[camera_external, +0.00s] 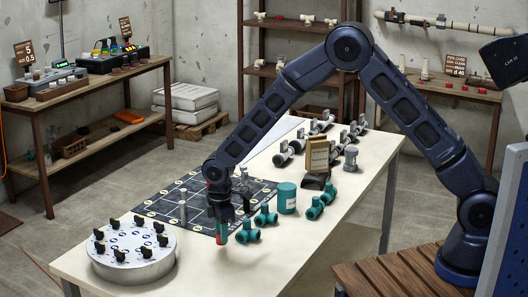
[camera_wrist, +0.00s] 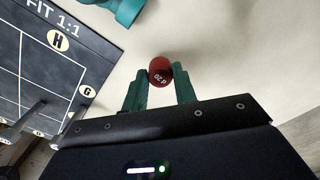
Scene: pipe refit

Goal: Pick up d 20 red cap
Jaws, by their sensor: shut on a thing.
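The red cap (camera_wrist: 160,71), marked "d 20", sits between the two green fingertips of my gripper (camera_wrist: 159,90) in the wrist view. My gripper is shut on it. In the external view my gripper (camera_external: 221,235) points down over the table's near part, beside the dark mat's front corner. A bit of red shows at its fingertips there. I cannot tell whether the cap touches the table or hangs just above it.
A dark grid mat (camera_external: 165,205) lies left of my gripper. A round grey turntable (camera_external: 130,262) stands at the front left. Green pipe fittings (camera_external: 247,236) and a green cylinder (camera_external: 287,198) stand to the right. The table's (camera_external: 262,270) front is clear.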

